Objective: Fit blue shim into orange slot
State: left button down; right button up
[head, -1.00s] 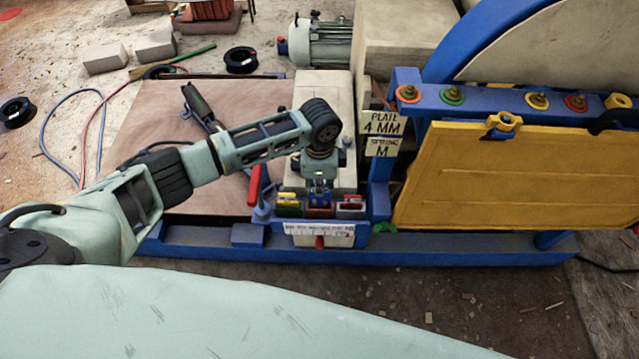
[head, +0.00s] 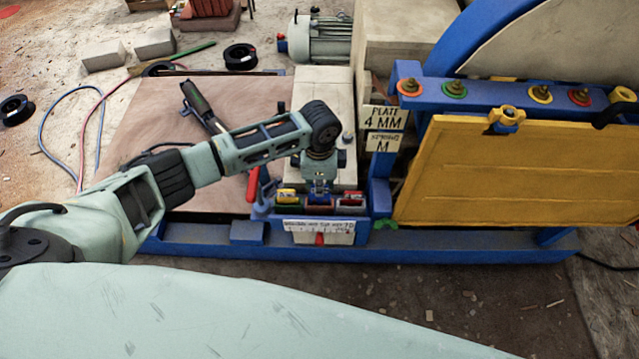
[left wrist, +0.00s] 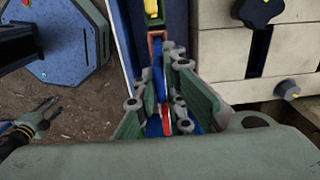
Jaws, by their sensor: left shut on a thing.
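My left gripper (head: 320,196) points down over the small rack of holders (head: 325,211) at the crusher's front. It is shut on the blue shim, whose blue edge (left wrist: 158,72) shows between the fingers in the left wrist view. The orange slot (left wrist: 156,36) shows around the shim's far end in that view. The shim is upright and lined up with the slot; how deep it sits is hidden by my fingers. A yellow shim (head: 287,196) stands in the holder to the left, and a red piece (head: 351,202) to the right.
A red-handled lever (head: 253,185) stands just left of the rack. The signs (head: 386,122) and yellow panel (head: 520,175) rise to the right. A pale block (head: 325,100) lies behind my gripper. A white label plate (head: 319,227) is below the rack.

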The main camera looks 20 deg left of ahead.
pick_arm(q)
jog(key=shift+f+b, duration=0.75)
jog(key=shift+f, duration=0.65)
jog(key=shift+f, duration=0.1)
jog(key=c, duration=1.7)
grip_release()
jog(key=shift+c, duration=0.2)
notch_tip(320, 180, up, 12)
jog(key=shift+r, duration=0.1)
